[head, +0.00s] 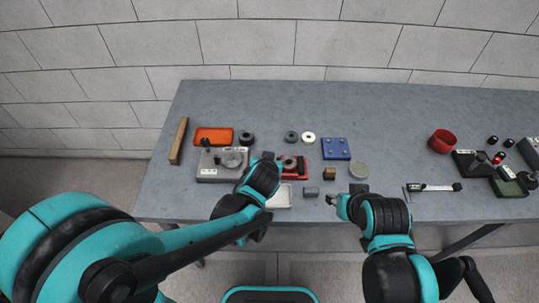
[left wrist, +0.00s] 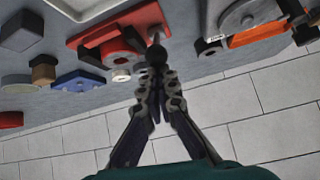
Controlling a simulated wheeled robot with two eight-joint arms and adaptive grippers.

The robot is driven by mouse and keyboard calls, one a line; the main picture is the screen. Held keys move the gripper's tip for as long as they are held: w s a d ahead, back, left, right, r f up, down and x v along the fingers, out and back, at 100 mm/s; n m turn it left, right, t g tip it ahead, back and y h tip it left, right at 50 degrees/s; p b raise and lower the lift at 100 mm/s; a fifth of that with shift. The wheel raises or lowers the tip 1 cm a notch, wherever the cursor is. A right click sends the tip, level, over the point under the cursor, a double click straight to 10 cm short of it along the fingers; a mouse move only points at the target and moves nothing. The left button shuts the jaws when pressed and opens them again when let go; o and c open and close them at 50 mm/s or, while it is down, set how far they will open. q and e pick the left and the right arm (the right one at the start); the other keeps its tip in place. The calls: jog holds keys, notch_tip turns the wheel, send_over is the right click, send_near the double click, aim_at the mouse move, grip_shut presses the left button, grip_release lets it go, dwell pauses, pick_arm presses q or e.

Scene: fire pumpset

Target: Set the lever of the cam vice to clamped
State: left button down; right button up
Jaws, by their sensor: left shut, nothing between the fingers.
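The red-based device (head: 304,170), which I take for the cam vice, lies mid-table, partly hidden by my left arm in the head view. In the left wrist view its red base (left wrist: 92,35) carries a dark block and a round part. A short metal lever (left wrist: 155,36) ends in a black ball knob (left wrist: 157,55). My left gripper (left wrist: 158,76) is shut and empty, its fingertips at the knob; whether they touch it I cannot tell. It also shows in the head view (head: 268,160). My right gripper (head: 333,201) is over the front table edge; its finger opening is unclear.
A grey device with a disc (head: 213,175) stands left of the vice, before an orange tray (head: 213,134). A white tray (head: 281,200) and a grey block (head: 311,191) lie in front. A blue plate (head: 336,149) is to the right. The back strip of table is clear.

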pick_arm(q)
jog(key=shift+s+f+b, duration=0.4)
jog(key=shift+s+f, duration=0.4)
jog(key=shift+s, duration=0.25)
notch_tip(320, 180, up, 5)
jog(key=w+d+p, duration=0.1)
jog(key=w+p, duration=0.1)
jog(key=p, duration=0.1)
jog(key=s+r+p, duration=0.1)
jog(key=s+p, duration=0.1)
jog(key=s, duration=0.7)
jog(key=shift+a+r+p, duration=0.15)
jog(key=shift+a+p, duration=0.15)
jog(key=shift+p, duration=0.05)
